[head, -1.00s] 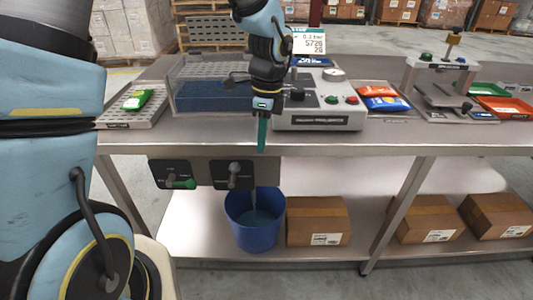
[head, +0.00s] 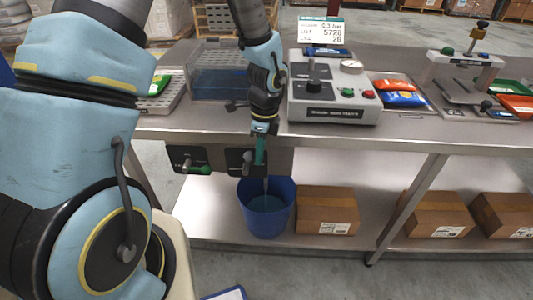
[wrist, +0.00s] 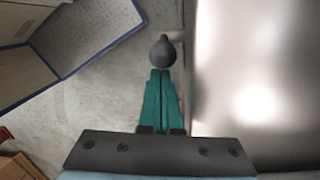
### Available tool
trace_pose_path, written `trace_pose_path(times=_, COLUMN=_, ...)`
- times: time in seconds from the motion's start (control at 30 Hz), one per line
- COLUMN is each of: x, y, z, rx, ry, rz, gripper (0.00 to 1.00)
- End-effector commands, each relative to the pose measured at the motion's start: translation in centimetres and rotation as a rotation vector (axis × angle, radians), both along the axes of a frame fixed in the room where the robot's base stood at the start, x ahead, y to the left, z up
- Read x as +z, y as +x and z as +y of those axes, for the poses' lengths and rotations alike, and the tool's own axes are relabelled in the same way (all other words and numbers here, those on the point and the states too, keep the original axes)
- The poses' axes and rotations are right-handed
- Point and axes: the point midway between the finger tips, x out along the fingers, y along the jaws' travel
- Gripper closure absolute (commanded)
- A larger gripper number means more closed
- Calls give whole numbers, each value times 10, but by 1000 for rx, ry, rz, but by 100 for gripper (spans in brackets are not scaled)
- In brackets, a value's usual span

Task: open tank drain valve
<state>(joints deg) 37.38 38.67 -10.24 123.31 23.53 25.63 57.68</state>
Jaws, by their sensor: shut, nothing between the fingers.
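A clear tank (head: 222,84) with blue liquid stands at the back left of the bench. The left valve has a green-ended handle (head: 198,169). The right valve (head: 240,160) is partly hidden by my gripper. I cannot tell which handle is the tank drain valve or read its label. My gripper (head: 260,162) points down, shut and empty, in front of the right valve. In the wrist view, the teal fingertips (wrist: 160,75) are just short of a grey rounded knob (wrist: 162,52); I cannot tell whether they touch.
A blue bucket (head: 249,216) stands on the lower shelf below the right valve, with a thin vertical line, pipe or stream, running down into it. A cardboard box (head: 325,208) is beside it. A control box (head: 333,112) sits on the bench, right of my arm.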

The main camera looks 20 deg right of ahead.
Motion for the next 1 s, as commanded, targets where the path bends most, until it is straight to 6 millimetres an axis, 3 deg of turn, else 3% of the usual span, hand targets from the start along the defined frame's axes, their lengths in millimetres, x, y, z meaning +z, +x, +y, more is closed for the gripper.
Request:
trace_pose_path(times=0.33, x=1, y=1, z=1, rx=1, ry=0, rz=0, gripper=100)
trace_pose_path(times=0.6, x=11, y=9, z=20, rx=1, ry=1, rz=1, gripper=100)
trace_pose_path(times=1.0, x=7, y=9, z=19, rx=2, ry=2, rz=-1, gripper=100)
